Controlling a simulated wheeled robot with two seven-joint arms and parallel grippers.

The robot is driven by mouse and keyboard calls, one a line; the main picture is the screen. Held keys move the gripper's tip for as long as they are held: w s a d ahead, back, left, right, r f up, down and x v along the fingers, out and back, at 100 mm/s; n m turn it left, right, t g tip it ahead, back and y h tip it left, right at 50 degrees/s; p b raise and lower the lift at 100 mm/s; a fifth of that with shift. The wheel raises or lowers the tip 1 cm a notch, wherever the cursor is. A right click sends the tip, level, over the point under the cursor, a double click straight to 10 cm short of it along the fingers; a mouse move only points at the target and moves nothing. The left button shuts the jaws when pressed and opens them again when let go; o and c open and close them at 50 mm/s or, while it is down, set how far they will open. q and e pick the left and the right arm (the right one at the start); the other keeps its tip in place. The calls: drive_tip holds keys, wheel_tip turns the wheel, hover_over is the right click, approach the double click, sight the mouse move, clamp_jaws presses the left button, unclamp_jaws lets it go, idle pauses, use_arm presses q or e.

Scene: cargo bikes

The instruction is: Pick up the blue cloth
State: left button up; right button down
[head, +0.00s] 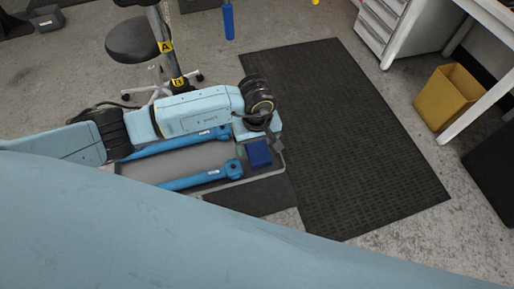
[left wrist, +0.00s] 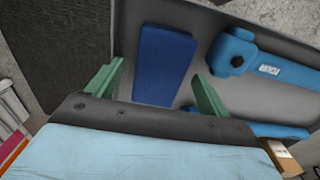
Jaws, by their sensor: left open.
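The blue cloth (head: 259,154) is a flat, dark blue folded rectangle. It lies at the right end of a grey cargo bed (head: 240,181) beside blue tubular parts. In the left wrist view the cloth (left wrist: 164,62) lies flat on the grey surface, straight ahead of the fingers. My left gripper (head: 259,146) is over the cloth, and the wrist partly covers the near surroundings. In the left wrist view its green fingers (left wrist: 158,72) are spread wide, one on each side of the cloth, with nothing held between them. My right gripper is not in view.
Two blue tubular parts (head: 190,181) lie in the bed left of the cloth; one (left wrist: 235,53) is close to the right finger. A black mat (head: 350,130) covers the floor to the right. A stool (head: 132,40) stands behind, and a yellow bin (head: 447,98) stands far right.

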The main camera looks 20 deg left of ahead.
sight(257, 146)
use_arm(q)
drive_tip(key=shift+f, duration=0.8)
drive_tip(key=c, duration=1.1)
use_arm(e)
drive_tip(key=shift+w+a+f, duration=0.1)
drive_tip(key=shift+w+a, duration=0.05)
